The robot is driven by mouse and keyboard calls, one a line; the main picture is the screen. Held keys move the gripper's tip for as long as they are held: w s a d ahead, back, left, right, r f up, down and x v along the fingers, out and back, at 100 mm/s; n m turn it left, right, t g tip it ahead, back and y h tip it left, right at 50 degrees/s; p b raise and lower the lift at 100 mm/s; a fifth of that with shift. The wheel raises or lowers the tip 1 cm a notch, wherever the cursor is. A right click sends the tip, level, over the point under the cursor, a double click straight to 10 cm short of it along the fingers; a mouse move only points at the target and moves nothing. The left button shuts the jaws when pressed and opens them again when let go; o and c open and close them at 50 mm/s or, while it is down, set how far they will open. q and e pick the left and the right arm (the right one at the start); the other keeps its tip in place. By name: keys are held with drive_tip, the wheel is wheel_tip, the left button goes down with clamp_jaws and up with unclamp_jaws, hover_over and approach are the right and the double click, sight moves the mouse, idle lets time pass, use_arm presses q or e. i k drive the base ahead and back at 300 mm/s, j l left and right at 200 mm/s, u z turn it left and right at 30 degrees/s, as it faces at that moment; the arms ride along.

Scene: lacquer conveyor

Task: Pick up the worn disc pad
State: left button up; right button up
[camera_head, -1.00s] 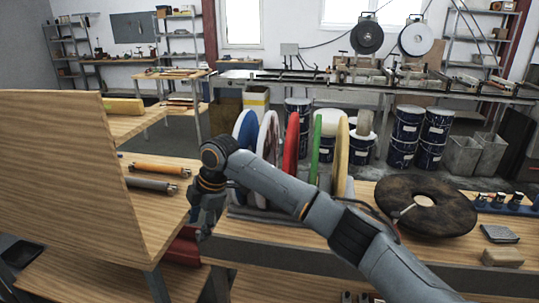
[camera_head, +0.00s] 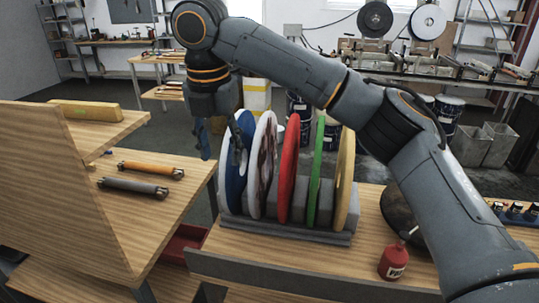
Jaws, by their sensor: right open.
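A rack (camera_head: 290,233) on the bench holds several upright discs: blue (camera_head: 233,190), white with reddish-brown blotches (camera_head: 264,165), red (camera_head: 288,170), green (camera_head: 315,170) and yellow (camera_head: 345,180). The blotched white disc looks worn and stands between the blue and red ones. My right gripper (camera_head: 220,145) points down, open, at the top of the blue disc. One finger shows left of this disc, the other in front of its upper part. I cannot tell whether they touch it. My left gripper is out of view.
A red bottle (camera_head: 393,261) stands right of the rack by the bench's front edge. Orange (camera_head: 151,169) and grey (camera_head: 133,187) rollers lie on the wooden stand at left. A red bin (camera_head: 184,243) is below. Small blue items (camera_head: 513,210) stand at far right.

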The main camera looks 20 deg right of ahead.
sight(261, 149)
drive_tip(key=i+l, duration=0.9)
